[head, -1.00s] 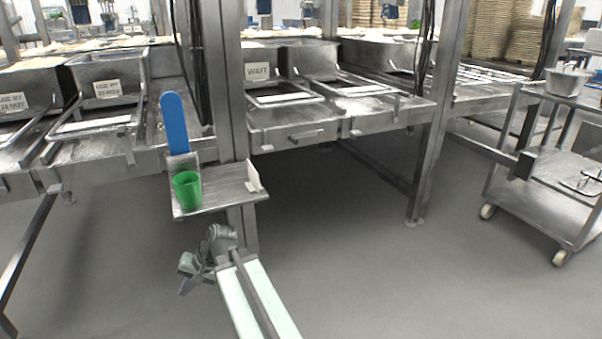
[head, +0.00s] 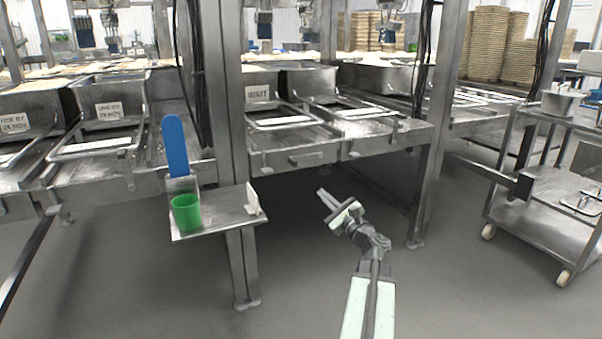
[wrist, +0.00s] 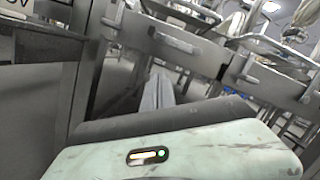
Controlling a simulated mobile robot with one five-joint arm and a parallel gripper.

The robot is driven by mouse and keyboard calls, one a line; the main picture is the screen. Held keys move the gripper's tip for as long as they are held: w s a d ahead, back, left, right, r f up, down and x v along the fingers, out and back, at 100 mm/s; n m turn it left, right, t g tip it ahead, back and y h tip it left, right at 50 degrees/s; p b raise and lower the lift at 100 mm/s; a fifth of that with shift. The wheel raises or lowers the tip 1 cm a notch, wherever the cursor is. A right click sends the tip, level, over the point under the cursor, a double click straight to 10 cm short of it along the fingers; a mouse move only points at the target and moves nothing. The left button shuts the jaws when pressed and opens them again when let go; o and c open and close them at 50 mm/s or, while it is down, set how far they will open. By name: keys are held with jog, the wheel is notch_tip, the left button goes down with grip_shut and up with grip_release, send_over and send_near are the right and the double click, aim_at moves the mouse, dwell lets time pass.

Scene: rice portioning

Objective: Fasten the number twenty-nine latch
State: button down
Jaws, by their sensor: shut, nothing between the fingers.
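No number twenty-nine can be read in either view, so I cannot tell which latch it is. A metal handle or latch (head: 306,158) sits on the front rail of the bench. A small metal part (head: 352,155) sits on the rail to its right. My gripper (head: 323,195) is shut and empty, in front of and below this rail, apart from it. In the wrist view my shut fingers (wrist: 157,90) point toward the rail. One latch-like bar (wrist: 175,42) shows above them and another (wrist: 246,78) to the right.
A small metal shelf (head: 222,219) holds a green cup (head: 187,214) and a blue paddle (head: 175,148), left of my gripper. An upright post (head: 424,140) stands to the right. A steel trolley (head: 545,220) is farther right. The floor between the posts is clear.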

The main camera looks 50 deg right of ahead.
jog(key=w+r+p, duration=0.5)
jog(key=w, duration=0.5)
jog(key=shift+w+d+r, duration=0.15)
jog(key=shift+w, duration=0.05)
